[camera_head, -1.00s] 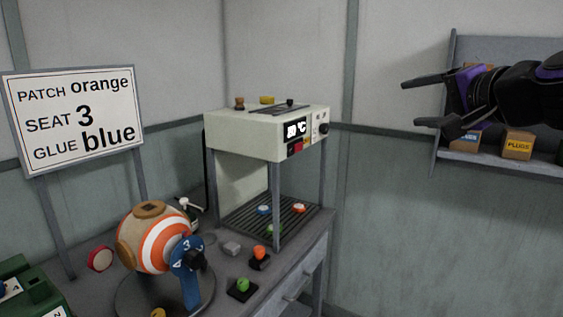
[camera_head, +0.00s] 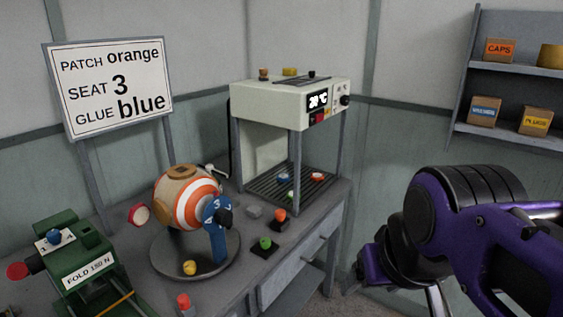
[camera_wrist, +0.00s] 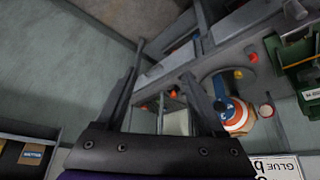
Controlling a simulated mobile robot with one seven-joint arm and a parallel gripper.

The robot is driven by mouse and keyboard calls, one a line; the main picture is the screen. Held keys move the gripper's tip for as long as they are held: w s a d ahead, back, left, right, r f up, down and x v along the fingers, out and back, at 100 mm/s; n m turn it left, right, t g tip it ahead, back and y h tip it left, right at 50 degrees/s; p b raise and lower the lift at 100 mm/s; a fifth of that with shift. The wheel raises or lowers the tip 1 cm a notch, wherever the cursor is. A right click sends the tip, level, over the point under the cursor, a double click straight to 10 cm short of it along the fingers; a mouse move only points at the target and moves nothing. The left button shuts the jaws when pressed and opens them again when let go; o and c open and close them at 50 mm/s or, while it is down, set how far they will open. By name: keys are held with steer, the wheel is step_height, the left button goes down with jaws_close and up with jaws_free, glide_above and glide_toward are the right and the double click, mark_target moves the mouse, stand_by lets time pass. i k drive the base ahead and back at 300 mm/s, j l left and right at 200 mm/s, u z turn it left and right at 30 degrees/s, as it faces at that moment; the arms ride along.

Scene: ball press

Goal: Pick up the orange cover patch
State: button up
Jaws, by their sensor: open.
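An orange disc with a pale centre (camera_head: 317,177), which looks like the orange cover patch, lies on the slatted rack under the white heater box (camera_head: 290,103). A blue disc (camera_head: 284,178) lies left of it, and a green one (camera_head: 291,194) shows nearer the front, partly hidden by a post. My gripper (camera_wrist: 165,62) is open and empty in the wrist view, its two dark fingers spread apart. It is well away from the rack, on the right side of the head view, where my arm hides the fingers in part.
A striped orange-white ball (camera_head: 190,200) sits on a round stand. Orange (camera_head: 280,214) and green (camera_head: 265,242) knobs on dark bases stand near the table's front edge. A green press (camera_head: 85,262) is at left, a sign (camera_head: 110,85) behind. Shelves with boxes (camera_head: 485,110) hang at right.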

mark_target(316, 176)
steer(key=i+l+u, duration=0.1)
steer(key=u, duration=1)
steer(key=i+l+u, duration=0.1)
steer(key=l+u, duration=1)
steer(key=l, duration=0.85)
steer(key=k+l+u, duration=0.1)
steer(key=l, duration=0.35)
